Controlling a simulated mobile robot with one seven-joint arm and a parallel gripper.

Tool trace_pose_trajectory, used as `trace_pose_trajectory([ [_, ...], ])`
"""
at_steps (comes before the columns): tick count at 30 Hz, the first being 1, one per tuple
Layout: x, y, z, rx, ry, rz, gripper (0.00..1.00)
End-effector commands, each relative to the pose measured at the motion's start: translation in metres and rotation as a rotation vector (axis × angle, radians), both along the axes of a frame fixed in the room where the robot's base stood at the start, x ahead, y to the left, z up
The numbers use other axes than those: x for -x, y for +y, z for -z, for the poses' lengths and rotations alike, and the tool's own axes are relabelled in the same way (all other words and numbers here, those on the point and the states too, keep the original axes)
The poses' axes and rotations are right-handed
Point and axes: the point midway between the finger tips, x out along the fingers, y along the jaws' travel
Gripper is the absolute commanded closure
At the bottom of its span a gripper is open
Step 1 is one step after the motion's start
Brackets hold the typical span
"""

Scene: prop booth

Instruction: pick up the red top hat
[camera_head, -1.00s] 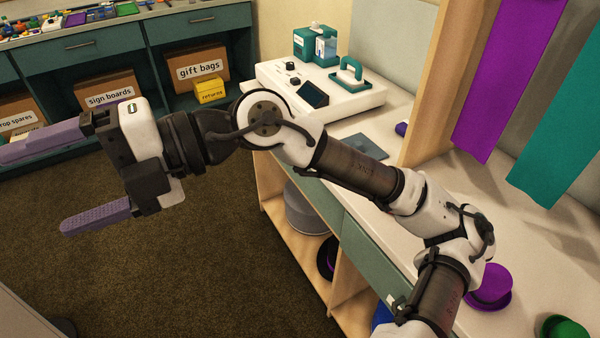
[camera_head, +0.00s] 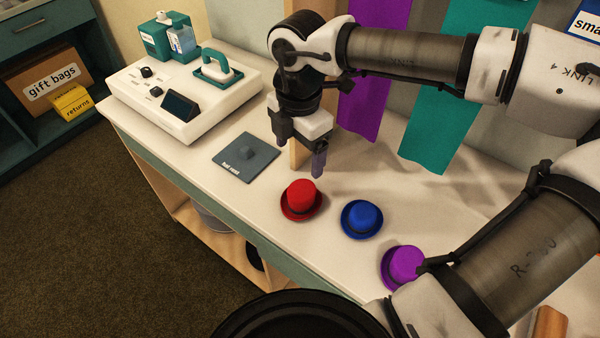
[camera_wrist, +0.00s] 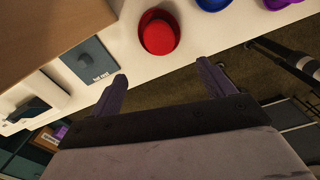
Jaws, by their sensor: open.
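The red top hat (camera_head: 301,198) stands brim down on the white counter, between the dark square pad and the blue hat. It also shows at the top of the wrist view (camera_wrist: 159,35), beyond the fingertips and roughly between them. My gripper (camera_head: 318,165) points down above the counter, behind the red hat and apart from it. In the wrist view its two purple fingers (camera_wrist: 163,72) are spread wide with nothing between them. In the head view only one finger shows clearly.
A blue hat (camera_head: 361,218) and a purple hat (camera_head: 402,266) stand right of the red one. A dark pad (camera_head: 246,158) with a small knob lies to its left. A white machine (camera_head: 180,92) stands farther left. Purple (camera_head: 375,75) and teal (camera_head: 446,110) banners hang behind.

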Motion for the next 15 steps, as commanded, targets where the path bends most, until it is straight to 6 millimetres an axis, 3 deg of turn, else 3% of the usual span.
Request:
trace_pose_trajectory([
  [5,0.000,-0.003,0.011,0.008,0.002,0.009,0.19],
  [15,0.000,-0.003,0.073,0.005,0.003,0.007,0.19],
])
